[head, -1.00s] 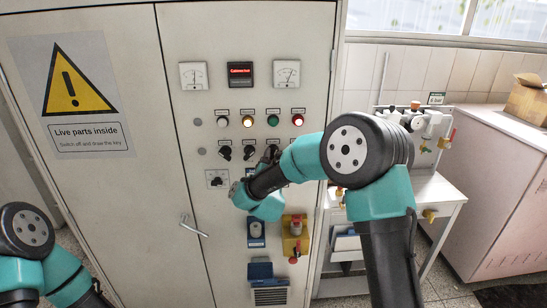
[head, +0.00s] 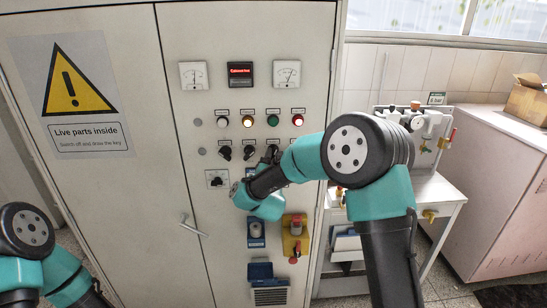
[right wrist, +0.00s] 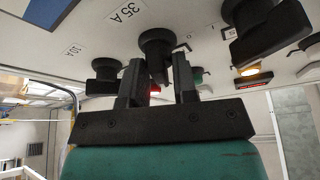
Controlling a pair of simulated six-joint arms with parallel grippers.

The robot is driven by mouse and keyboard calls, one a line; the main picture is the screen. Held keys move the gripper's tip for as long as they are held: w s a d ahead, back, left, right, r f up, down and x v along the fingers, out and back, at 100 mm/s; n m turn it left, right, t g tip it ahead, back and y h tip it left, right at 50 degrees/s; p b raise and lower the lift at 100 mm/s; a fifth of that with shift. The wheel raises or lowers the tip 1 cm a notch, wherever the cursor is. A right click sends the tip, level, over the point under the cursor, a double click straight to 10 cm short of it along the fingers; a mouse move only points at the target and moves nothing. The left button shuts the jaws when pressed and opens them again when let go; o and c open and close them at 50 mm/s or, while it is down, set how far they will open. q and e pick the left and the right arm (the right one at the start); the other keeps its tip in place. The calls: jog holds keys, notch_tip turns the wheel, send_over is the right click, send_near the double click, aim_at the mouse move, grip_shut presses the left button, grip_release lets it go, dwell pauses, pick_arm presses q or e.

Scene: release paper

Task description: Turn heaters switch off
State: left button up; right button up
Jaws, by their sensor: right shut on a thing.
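The grey control cabinet (head: 175,100) carries a row of black rotary switches below a row of lamps. My right gripper (head: 271,153) is at the third switch from the left, below the green lamp (head: 273,120). In the right wrist view, my right gripper (right wrist: 158,75) has its two fingers on either side of a black switch knob (right wrist: 155,42) and is shut on it. Another black switch (right wrist: 262,30) is beside it. The labels over the switches are too small to read. My left arm shows at the lower left, its gripper out of frame.
The white lamp (head: 223,122) is next to the amber lamp (head: 248,121), and the red lamp (head: 298,119) is lit. A yellow main switch (head: 294,228) and a blue socket (head: 257,232) sit lower. A door handle (head: 193,226) sticks out at left.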

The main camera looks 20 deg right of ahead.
jog(key=shift+n, duration=0.3)
jog(key=n+y, duration=0.3)
jog(key=n, duration=0.3)
jog(key=n+y, duration=0.3)
jog(key=n, duration=0.3)
jog(key=n+y, duration=0.3)
jog(key=n, duration=0.4)
jog(key=shift+d+y, duration=0.15)
jog(key=shift+y, duration=0.25)
jog(key=o, duration=0.7)
jog(key=shift+c, duration=0.2)
jog(key=shift+s, duration=0.1)
